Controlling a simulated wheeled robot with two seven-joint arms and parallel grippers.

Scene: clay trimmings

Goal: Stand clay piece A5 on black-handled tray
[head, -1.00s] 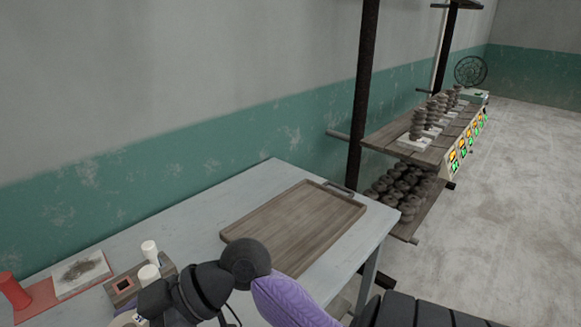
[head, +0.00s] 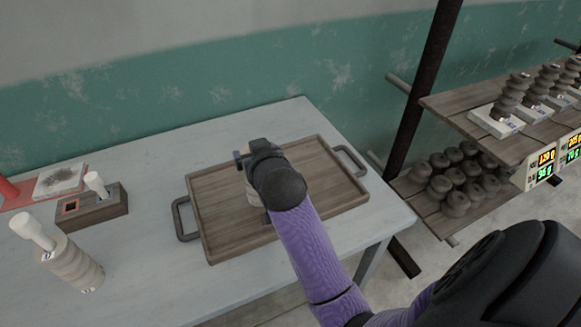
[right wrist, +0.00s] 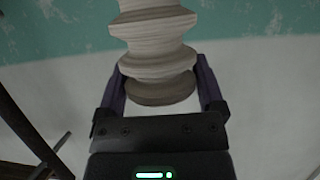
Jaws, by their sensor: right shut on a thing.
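The black-handled tray (head: 225,235) is a wooden tray with a dark handle at each end, lying on the grey table. My right gripper (head: 262,172) is over the tray's middle, shut on a ribbed grey-beige clay piece (head: 251,192), mostly hidden behind it in the head view. In the right wrist view the clay piece (right wrist: 153,50) sits between the two purple fingers (right wrist: 160,92), about upright. No label shows on it, so I cannot confirm it is A5. I cannot tell whether its base touches the tray. My left gripper is not in view.
A ribbed clay cylinder (head: 75,268) with a white-handled tool stands at the table's front left. Behind it are a wooden block (head: 98,212) with a white-topped piece and a white slab (head: 60,181). A shelf (head: 470,125) with clay stacks stands right. The tray looks otherwise empty.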

